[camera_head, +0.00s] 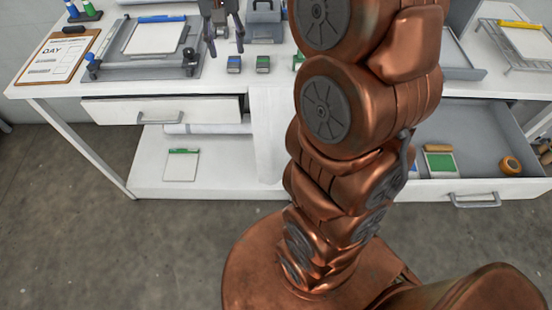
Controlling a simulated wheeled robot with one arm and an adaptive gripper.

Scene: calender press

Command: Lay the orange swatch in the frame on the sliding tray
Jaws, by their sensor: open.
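My gripper (225,45) is open and empty at the top, its fingertips pointing down over the white bench just right of a grey tray fixture. That fixture (113,69), which looks like the sliding tray, holds a white sheet with a blue top bar (155,38). I cannot clearly pick out an orange swatch. A white sheet with a yellow-orange bar (525,38) lies on a wire rack at the top right and may be it. My arm hides the middle of the bench.
Small blue (234,64) and green (263,64) blocks stand near my gripper. A clipboard (60,56) lies at left. The open right drawer (470,130) holds a green pad (441,163) and an orange-brown roll (510,165). A green-barred sheet (182,166) lies on the lower shelf.

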